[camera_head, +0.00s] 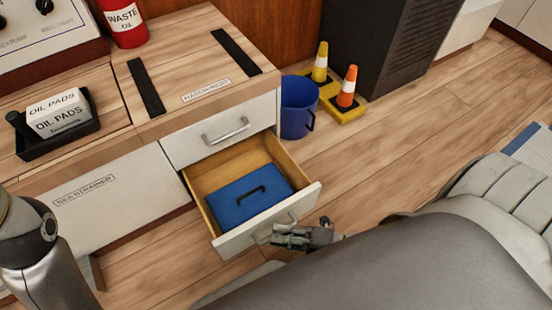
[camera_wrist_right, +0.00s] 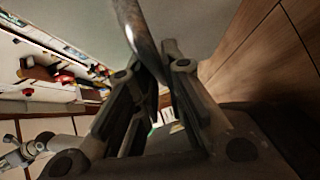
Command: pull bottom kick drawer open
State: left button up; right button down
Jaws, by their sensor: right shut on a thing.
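The bottom kick drawer (camera_head: 268,223) has a white front and stands pulled out from the cabinet in the head view. A blue box (camera_head: 243,193) with a dark handle lies inside it. My right gripper (camera_head: 284,237) is at the drawer front, on its metal bar handle. In the right wrist view the bar handle (camera_wrist_right: 140,35) runs down between the fingers of my right gripper (camera_wrist_right: 150,82), which is shut on it. My left arm shows at the lower left of the head view; its gripper is outside the frame.
A closed drawer (camera_head: 222,131) with a bar handle sits above. A blue bucket (camera_head: 296,112) and two small cones (camera_head: 347,87) stand on the floor right of the cabinet. A dark tray (camera_head: 55,135) with oil pads lies on the counter. Wooden floor (camera_head: 390,140) is clear to the right.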

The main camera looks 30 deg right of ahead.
jog(key=shift+s+f, duration=0.1)
jog(key=shift+s, duration=0.05)
jog(key=c, duration=1.5)
grip_release()
jog(key=v, duration=1.2)
